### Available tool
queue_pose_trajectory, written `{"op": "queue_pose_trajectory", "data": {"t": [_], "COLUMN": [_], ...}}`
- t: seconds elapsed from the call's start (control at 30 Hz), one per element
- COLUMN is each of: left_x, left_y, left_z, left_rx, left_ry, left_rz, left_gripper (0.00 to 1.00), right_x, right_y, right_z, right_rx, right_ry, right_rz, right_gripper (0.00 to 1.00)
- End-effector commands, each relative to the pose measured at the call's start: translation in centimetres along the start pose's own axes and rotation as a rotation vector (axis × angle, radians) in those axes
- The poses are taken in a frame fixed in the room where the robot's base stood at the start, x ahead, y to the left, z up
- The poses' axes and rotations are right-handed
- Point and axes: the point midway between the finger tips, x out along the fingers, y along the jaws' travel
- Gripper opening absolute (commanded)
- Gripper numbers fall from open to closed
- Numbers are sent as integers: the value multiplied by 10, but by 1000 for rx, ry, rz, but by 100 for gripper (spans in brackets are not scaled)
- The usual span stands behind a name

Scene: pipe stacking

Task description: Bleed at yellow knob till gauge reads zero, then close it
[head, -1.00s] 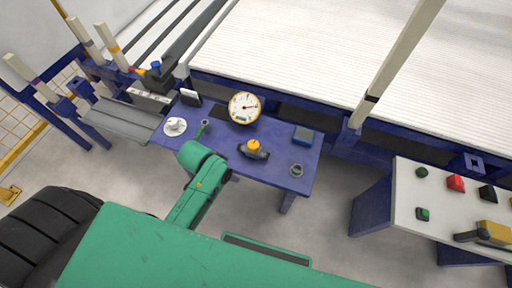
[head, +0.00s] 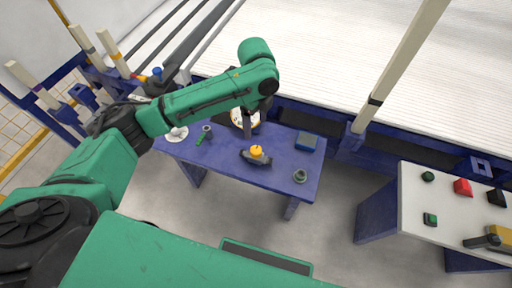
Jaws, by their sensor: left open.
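The yellow knob (head: 257,150) sits on a dark valve body on the blue table (head: 225,168). The round gauge (head: 237,117), white with a yellow rim, stands behind it at the table's back. My left arm covers much of the gauge, so its needle cannot be read. My left gripper (head: 248,130) points down from the green wrist, in front of the gauge and just above and left of the knob in the picture. It is open and appears empty, apart from the knob. My right gripper is not in view.
A blue box (head: 308,141) and a small grey-green ring-shaped part (head: 300,176) are on the table's right. A green-handled tool (head: 203,135) and a white dish (head: 177,133) are on its left. A white panel with buttons (head: 445,205) stands at right.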

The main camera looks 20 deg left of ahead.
Motion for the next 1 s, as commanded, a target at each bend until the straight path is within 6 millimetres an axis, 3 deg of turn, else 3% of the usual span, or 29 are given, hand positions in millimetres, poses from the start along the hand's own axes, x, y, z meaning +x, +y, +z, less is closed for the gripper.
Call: {"op": "queue_pose_trajectory", "data": {"t": [0.3, 0.43, 0.6, 0.83, 0.87, 1.0], "left_x": [86, 115, 132, 133, 133, 133], "left_y": [1, 0, 0, 0, 0, 0], "left_z": [-1, -2, -2, -2, -2, -2], "left_rx": [-1, 0, -1, -1, -1, -1], "left_ry": [1, 2, 1, 2, 2, 2], "left_rz": [2, -1, -3, -4, -4, -4], "left_gripper": [81, 81, 81, 81, 77, 23], "right_x": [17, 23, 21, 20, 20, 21], "right_y": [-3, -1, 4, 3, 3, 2], "right_z": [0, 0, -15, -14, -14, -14], "right_rx": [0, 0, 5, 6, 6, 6], "right_ry": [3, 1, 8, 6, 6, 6], "right_rz": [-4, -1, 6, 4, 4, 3], "right_gripper": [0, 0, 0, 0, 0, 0]}}
